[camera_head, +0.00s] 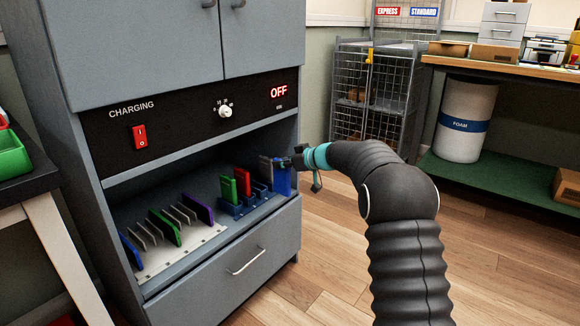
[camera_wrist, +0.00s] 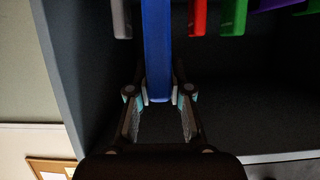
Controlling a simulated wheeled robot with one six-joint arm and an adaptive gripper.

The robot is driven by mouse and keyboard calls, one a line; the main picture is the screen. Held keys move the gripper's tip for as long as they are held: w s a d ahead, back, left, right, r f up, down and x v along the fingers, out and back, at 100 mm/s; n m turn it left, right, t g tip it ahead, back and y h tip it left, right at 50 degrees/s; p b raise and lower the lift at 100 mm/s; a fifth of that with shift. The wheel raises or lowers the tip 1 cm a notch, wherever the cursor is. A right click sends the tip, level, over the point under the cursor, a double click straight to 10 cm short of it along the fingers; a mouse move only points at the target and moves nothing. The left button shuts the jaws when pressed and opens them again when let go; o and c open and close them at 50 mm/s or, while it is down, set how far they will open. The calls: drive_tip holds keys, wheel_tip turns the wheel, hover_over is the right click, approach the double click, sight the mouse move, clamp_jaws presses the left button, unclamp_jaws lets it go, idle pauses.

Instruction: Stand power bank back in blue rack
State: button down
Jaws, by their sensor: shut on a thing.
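A blue power bank (camera_head: 282,180) stands upright at the right end of the blue rack (camera_head: 232,210) in the charging cabinet. My gripper (camera_head: 291,162) is shut on its side nearer the opening. In the wrist view the power bank (camera_wrist: 157,45) is a long blue slab between the two fingertips (camera_wrist: 160,97). I cannot tell whether its lower edge rests in a slot. A grey device (camera_head: 265,166), a red one (camera_head: 243,182) and a green one (camera_head: 228,189) stand in the rack to its left.
A pale rack (camera_head: 190,245) to the left holds several upright devices, including a purple one (camera_head: 199,208). The cabinet's right wall (camera_wrist: 62,70) is close to my gripper. The charging panel (camera_head: 190,115) above reads OFF. A drawer (camera_head: 235,265) is shut below.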

drive_tip(key=w+a+p, duration=0.4)
drive_tip(key=w+a, duration=0.4)
drive_tip(key=a, duration=0.2)
drive_tip(key=shift+a+p, duration=0.15)
drive_tip(key=shift+p, duration=0.2)
drive_tip(key=shift+f+b, duration=0.1)
drive_tip(key=shift+b, duration=0.55)
idle(1.0)
drive_tip(key=shift+f+b, duration=1.15)
drive_tip(key=shift+b, duration=0.35)
drive_tip(key=shift+f, duration=1.25)
idle(0.7)
drive_tip(key=c, duration=1)
unclamp_jaws()
drive_tip(key=shift+s+d, duration=0.1)
drive_tip(key=shift+d, duration=0.1)
